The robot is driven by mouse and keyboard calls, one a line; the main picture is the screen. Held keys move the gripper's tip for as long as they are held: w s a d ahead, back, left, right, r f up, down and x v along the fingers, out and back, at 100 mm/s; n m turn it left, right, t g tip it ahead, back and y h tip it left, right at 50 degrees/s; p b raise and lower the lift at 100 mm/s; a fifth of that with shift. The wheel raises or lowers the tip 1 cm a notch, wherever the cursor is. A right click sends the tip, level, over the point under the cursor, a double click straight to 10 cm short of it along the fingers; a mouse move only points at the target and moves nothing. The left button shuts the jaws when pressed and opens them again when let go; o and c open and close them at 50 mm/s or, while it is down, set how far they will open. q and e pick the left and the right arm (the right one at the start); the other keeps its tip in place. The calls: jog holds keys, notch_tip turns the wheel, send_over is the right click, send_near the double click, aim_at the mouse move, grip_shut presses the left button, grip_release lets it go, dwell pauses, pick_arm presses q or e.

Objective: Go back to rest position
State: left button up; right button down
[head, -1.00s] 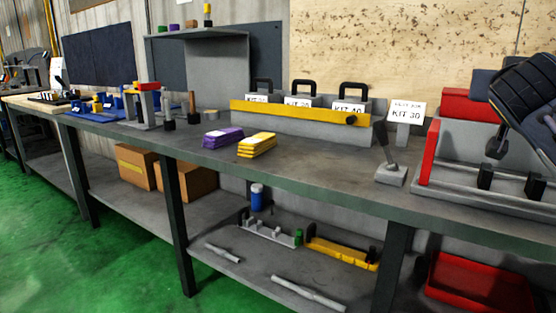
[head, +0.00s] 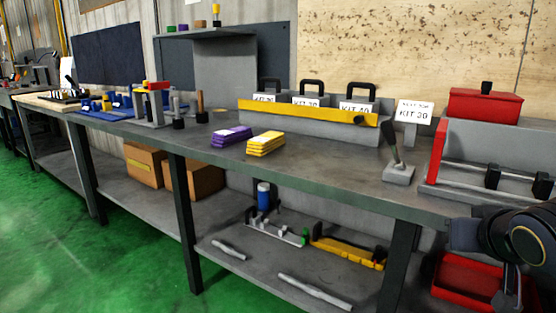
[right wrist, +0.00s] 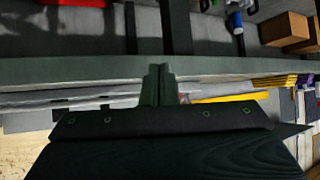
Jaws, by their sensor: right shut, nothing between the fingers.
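My right arm shows at the lower right of the head view, in front of the bench's front edge. In the right wrist view my right gripper (right wrist: 159,84) has its fingers together with nothing between them. That view is upside down, and the fingers appear across the green-grey bench edge (right wrist: 60,68). My left gripper is in neither view.
The long workbench (head: 330,178) carries purple packs (head: 231,136), yellow packs (head: 265,143), a kit rack (head: 310,118), a lever block (head: 398,172) and a red-lidded fixture (head: 485,104). A red tray (head: 465,280) is on the lower shelf. Green floor (head: 70,235) is clear.

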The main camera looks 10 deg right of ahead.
jog(key=s+a+f+n+g+y, duration=0.1)
jog(key=s+a+f+g+y, duration=0.15)
jog(key=s+a+f, duration=0.7)
jog(key=s+a+f+n+g+y, duration=0.15)
jog(key=s+a+f+y, duration=0.35)
jog(key=f, duration=0.7)
notch_tip(320, 180, up, 37)
jog(key=s+a+p, duration=0.1)
jog(key=p, duration=3.5)
jog(key=shift+s+a+m+g+h+p, duration=0.2)
jog(key=shift+m+g+h+p, duration=0.1)
jog(key=shift+m+h+p, duration=0.1)
